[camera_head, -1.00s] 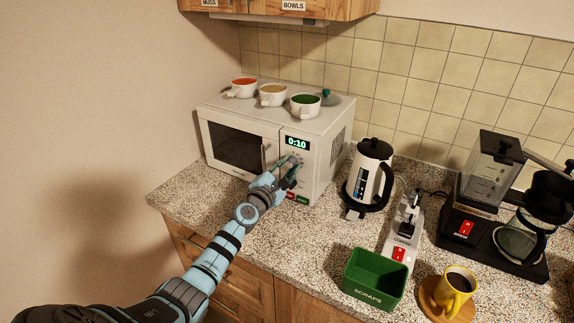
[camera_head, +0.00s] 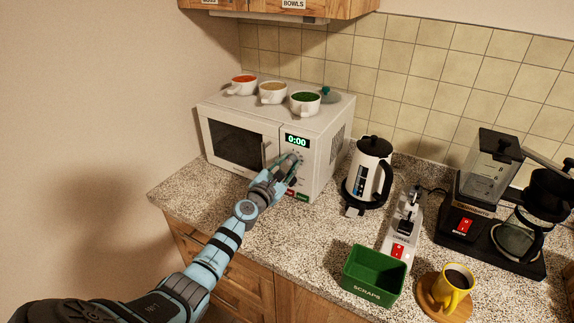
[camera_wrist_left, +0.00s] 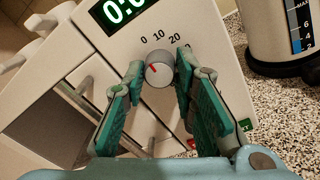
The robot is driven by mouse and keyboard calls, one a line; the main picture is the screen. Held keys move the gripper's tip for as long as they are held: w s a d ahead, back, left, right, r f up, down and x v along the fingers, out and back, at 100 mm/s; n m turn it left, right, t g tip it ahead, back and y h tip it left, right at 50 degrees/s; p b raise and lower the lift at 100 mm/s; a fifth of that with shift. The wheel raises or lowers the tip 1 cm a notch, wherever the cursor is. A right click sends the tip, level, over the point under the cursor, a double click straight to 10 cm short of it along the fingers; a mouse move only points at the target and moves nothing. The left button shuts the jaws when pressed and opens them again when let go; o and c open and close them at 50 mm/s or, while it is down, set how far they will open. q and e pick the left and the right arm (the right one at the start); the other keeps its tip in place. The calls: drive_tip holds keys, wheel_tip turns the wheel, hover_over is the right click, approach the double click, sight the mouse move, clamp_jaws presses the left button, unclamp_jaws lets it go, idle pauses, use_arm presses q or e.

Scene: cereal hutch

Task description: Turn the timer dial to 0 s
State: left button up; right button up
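The white microwave (camera_head: 237,115) stands on the counter against the wall, its door shut. Its green display (camera_head: 297,141) reads 0:00. In the left wrist view the round grey timer dial (camera_wrist_left: 159,69) has its red mark pointing up and left, toward the printed 0. My left gripper (camera_head: 292,164) is at the microwave's control panel and mostly hides the dial in the head view. In the left wrist view its two teal fingers (camera_wrist_left: 160,72) stand on either side of the dial, with what look like small gaps, so it appears open. My right gripper is not in view.
Several bowls, including one with green contents (camera_head: 305,103), stand on top of the microwave. A kettle (camera_head: 369,172) is close to its right. The green scraps bin (camera_head: 374,277), yellow mug (camera_head: 453,290) and coffee maker (camera_head: 495,220) are farther right.

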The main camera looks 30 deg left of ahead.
use_arm(q)
drive_tip(key=o, duration=0.4)
drive_tip(key=shift+c, duration=0.2)
